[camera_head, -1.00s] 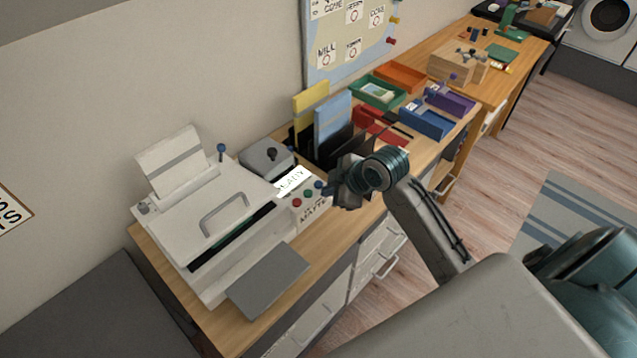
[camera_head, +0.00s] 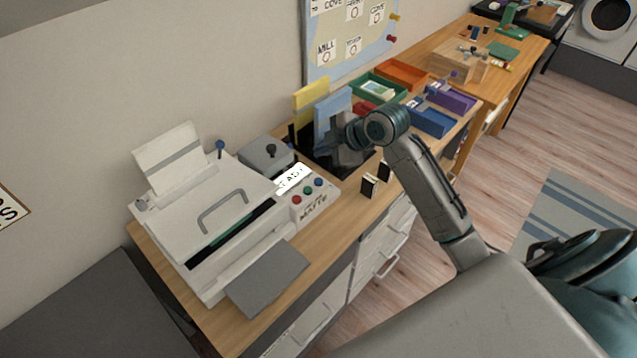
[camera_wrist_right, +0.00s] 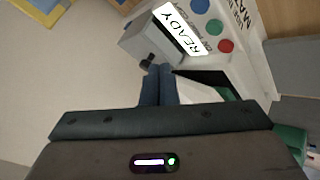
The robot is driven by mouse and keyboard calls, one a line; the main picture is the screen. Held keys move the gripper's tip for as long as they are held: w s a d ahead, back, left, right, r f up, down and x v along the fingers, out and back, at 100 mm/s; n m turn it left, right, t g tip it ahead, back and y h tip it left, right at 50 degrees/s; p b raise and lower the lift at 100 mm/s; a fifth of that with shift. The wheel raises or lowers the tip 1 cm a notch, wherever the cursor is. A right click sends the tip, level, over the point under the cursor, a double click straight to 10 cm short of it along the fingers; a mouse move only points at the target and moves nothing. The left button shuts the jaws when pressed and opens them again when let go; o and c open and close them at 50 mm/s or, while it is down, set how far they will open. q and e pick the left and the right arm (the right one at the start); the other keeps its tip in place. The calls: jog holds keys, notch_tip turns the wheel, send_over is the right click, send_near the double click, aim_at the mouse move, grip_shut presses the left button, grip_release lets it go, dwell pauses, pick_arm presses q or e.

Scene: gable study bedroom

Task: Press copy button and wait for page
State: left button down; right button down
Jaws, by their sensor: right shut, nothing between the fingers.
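The white copier (camera_head: 175,220) stands on the wooden desk, with a grey tray (camera_head: 268,278) in front and a sheet upright at its back. Its panel has a lit READY display (camera_head: 293,178) and red (camera_head: 297,199), green (camera_head: 308,190) and blue (camera_head: 318,182) buttons. The wrist view also shows the display (camera_wrist_right: 181,28) and the blue (camera_wrist_right: 200,5), green (camera_wrist_right: 214,27) and red (camera_wrist_right: 226,46) buttons. My right gripper (camera_wrist_right: 158,75) is shut and empty, apart from the buttons. In the head view it (camera_head: 335,148) is behind and right of the panel, over the black organizer. My left gripper is not visible.
A grey box with a black knob (camera_head: 271,151) stands behind the panel. Blue (camera_head: 333,113) and yellow folders stand near my gripper. Small dark pieces (camera_head: 369,186) stand on the desk right of the panel. Coloured trays (camera_head: 403,76) lie farther back. The grey tray looks empty.

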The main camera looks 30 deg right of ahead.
jog(key=b, duration=0.5)
send_over(323, 182)
notch_tip(323, 182, down, 6)
jog(key=shift+s+a+r, duration=0.15)
jog(key=shift+r, duration=0.1)
jog(key=shift+f, duration=0.95)
jog(key=shift+f, duration=0.15)
dwell(0.5)
jog(key=shift+f, duration=0.3)
